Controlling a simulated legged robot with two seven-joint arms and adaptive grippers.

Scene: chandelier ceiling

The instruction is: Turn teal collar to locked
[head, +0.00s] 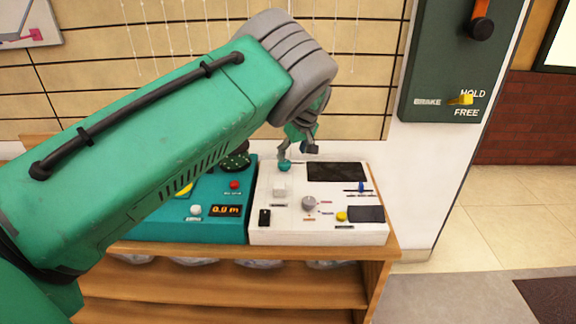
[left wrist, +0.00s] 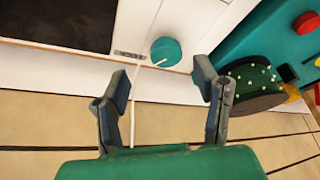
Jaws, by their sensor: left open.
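The teal collar (head: 285,166) is a small round knob at the back left of the white control panel (head: 265,226). In the left wrist view the teal collar (left wrist: 166,52) shows as a teal disc with a white line on its face, beside a small label. My left gripper (head: 298,150) is over the back edge of the panel, close to the collar. In the left wrist view my left gripper (left wrist: 160,82) is open, its fingers apart, with the collar just beyond the fingertips and nothing between them. My right gripper is not in view.
A teal panel (head: 240,236) with a red button, a display reading 0.0 m and a dark green drum (left wrist: 250,85) stands left of the white panel. Both sit on a wooden shelf (head: 300,252). A brake box (head: 440,60) with a yellow lever hangs at right.

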